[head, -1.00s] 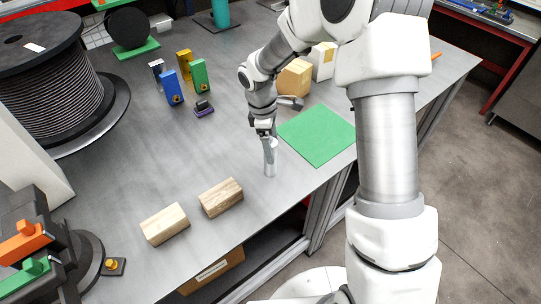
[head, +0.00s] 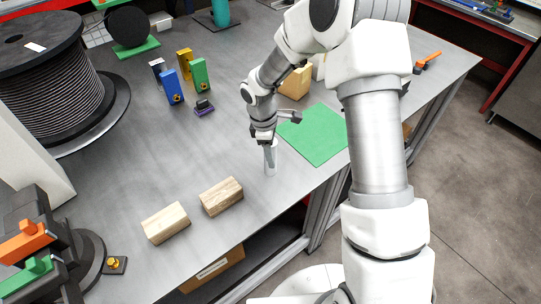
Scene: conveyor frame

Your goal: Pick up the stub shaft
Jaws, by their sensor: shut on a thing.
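The stub shaft (head: 271,162) is a short, pale silver cylinder standing upright near the front edge of the grey table, left of the green mat. My gripper (head: 270,148) comes down on it from above and is shut on its upper part. The fingers hide part of the shaft's top. I cannot tell whether its lower end touches the table.
Two wooden blocks (head: 221,197) (head: 166,223) lie to the left along the front edge. A green mat (head: 318,136) lies to the right, with wooden blocks (head: 296,84) behind it. Several coloured blocks (head: 171,86) and a large cable spool (head: 50,75) stand further back.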

